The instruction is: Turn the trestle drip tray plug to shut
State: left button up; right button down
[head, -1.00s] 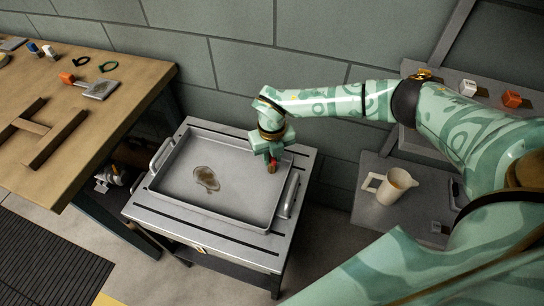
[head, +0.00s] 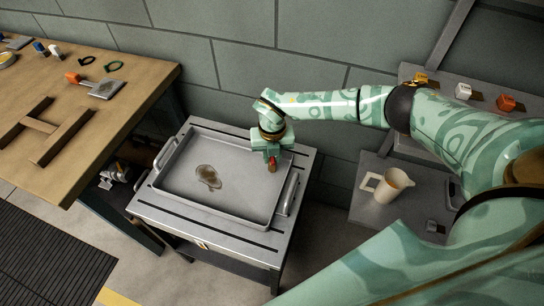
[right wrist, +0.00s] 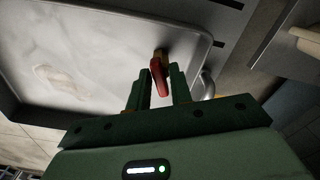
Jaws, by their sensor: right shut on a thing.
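The drip tray (head: 235,205) is a shallow grey metal pan with side handles, on a slotted metal trestle (head: 200,233). A brown stain (head: 208,177) lies on its floor. The plug has a red handle (head: 272,165) near the tray's back right corner. My right gripper (head: 271,158) reaches down over that corner and is shut on the plug handle. In the right wrist view the red handle (right wrist: 158,77) stands between the two fingers (right wrist: 160,90), with a brass part at its far end. My left gripper is not in view.
A wooden bench (head: 130,90) with a wooden frame (head: 45,130) and small tools stands at the left. A beige jug (head: 388,186) stands on a grey surface at the right. Orange and white blocks sit on a shelf behind my right arm. The block wall is close behind the trestle.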

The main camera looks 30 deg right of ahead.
jog(key=shift+r+m+p, duration=0.15)
jog(key=shift+m+p, duration=0.35)
jog(key=shift+p, duration=0.05)
jog(key=shift+m+p, duration=0.35)
jog(key=shift+m, duration=0.55)
jog(key=shift+m+p, duration=0.8)
jog(key=c, duration=1.4)
grip_release()
jog(key=shift+f, duration=0.2)
jog(key=shift+r, duration=0.1)
